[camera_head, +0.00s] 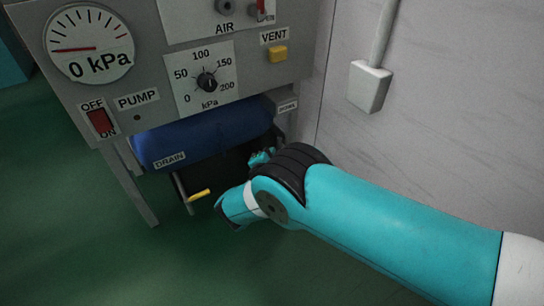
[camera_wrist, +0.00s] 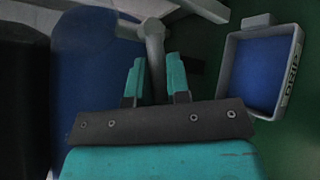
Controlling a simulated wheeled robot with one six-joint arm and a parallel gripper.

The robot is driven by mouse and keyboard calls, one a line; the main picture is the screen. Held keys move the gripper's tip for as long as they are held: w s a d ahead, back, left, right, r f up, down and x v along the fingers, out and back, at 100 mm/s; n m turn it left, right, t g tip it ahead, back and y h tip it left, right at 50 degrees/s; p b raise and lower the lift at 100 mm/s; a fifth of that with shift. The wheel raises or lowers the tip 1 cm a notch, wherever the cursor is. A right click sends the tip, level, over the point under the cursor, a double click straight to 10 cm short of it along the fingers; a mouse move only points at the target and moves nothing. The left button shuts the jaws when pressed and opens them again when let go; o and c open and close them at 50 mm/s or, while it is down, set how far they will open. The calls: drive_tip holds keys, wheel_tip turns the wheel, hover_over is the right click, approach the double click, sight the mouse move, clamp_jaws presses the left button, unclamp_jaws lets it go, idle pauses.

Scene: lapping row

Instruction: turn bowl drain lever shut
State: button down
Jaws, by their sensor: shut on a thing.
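The bowl drain lever (camera_wrist: 155,45) shows in the wrist view as a grey bar running up from between my fingers to a grey crosspiece near the top. My gripper (camera_wrist: 156,82) is shut on this bar, one teal finger on each side. In the head view my gripper (camera_head: 262,158) reaches below the panel's right side, beneath a small label (camera_head: 287,106) too small to read surely. The lever is hidden there by my wrist and the shadow, and its angle to its shut position cannot be told.
A blue tank (camera_head: 200,138) marked DRAIN hangs under the panel, with a separate yellow-handled lever (camera_head: 199,194) below it, left of my gripper. A grey-rimmed DRIP tray (camera_wrist: 294,55) lies right of my fingers. A wall (camera_head: 440,90) with a conduit box (camera_head: 369,86) stands right.

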drive_tip(key=r+g+p, duration=0.1)
drive_tip(key=p, duration=0.2)
drive_tip(key=shift+r+m+y, duration=0.25)
drive_tip(key=shift+m+y, duration=0.15)
drive_tip(key=g+p, duration=0.1)
drive_tip(key=p, duration=0.1)
drive_tip(key=shift+r+m+y+p, duration=0.2)
drive_tip(key=shift+m+y+p, duration=0.1)
drive_tip(key=shift+m, duration=0.1)
drive_tip(key=shift+a+f+p, duration=0.1)
drive_tip(key=shift+f+p, duration=0.05)
drive_tip(key=shift+p, duration=0.2)
drive_tip(key=shift+s+f+y, duration=0.1)
drive_tip(key=shift+y, duration=0.2)
drive_tip(key=c, duration=1.1)
unclamp_jaws()
